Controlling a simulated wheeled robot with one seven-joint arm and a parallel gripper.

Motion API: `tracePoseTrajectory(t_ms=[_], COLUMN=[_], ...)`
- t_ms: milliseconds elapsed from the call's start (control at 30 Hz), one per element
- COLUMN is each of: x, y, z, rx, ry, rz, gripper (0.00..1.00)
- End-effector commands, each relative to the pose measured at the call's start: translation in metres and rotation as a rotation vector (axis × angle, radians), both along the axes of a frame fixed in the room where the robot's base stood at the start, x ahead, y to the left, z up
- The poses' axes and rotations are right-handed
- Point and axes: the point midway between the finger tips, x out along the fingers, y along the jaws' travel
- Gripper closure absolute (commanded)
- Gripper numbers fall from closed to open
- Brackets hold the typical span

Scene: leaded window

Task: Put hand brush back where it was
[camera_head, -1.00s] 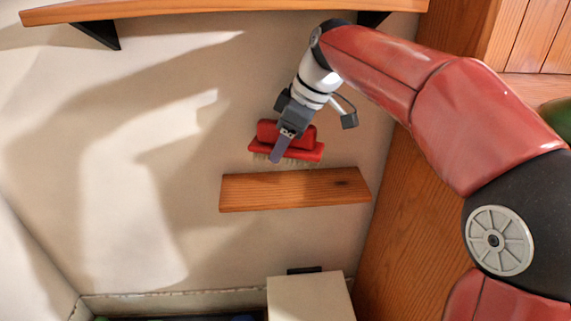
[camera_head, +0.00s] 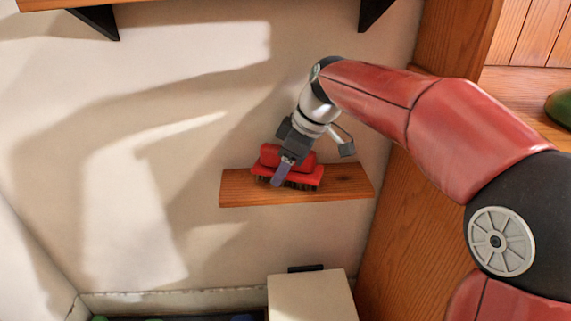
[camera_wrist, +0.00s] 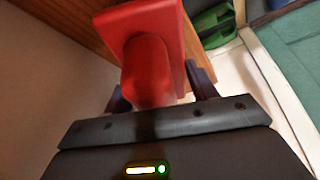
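The red hand brush (camera_head: 305,177) is at the small wooden wall shelf (camera_head: 345,186), bristles down, over the shelf's middle. I cannot tell whether its bristles touch the board. My gripper (camera_head: 282,172) is around the brush, with one finger showing in front of its red body. In the wrist view the red brush (camera_wrist: 150,65) sits between the two dark fingers of my gripper (camera_wrist: 160,90), which appear shut on its raised handle. The wooden shelf edge (camera_wrist: 85,25) shows beyond the brush.
A higher wooden shelf (camera_head: 80,4) on black brackets runs along the top. A pale box (camera_head: 310,297) stands below the small shelf. A wooden panel (camera_head: 400,220) closes off the right side. A green object (camera_head: 560,108) lies at the far right. The shelf's right end is bare.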

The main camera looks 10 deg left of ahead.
Motion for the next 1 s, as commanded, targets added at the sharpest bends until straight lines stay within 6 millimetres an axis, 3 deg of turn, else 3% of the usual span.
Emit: tracePoseTrajectory(t_ms=[133, 467, 800, 1000], x=[0.0, 0.0, -0.003, -0.005], y=[0.0, -0.001, -0.023, -0.029], z=[0.0, 0.006, 0.057, 0.071], rx=[0.0, 0.0, 0.002, 0.001], ry=[0.0, -0.001, -0.003, -0.001], rz=[0.0, 0.0, -0.002, 0.0], gripper=[0.26, 0.26, 0.26, 0.26])
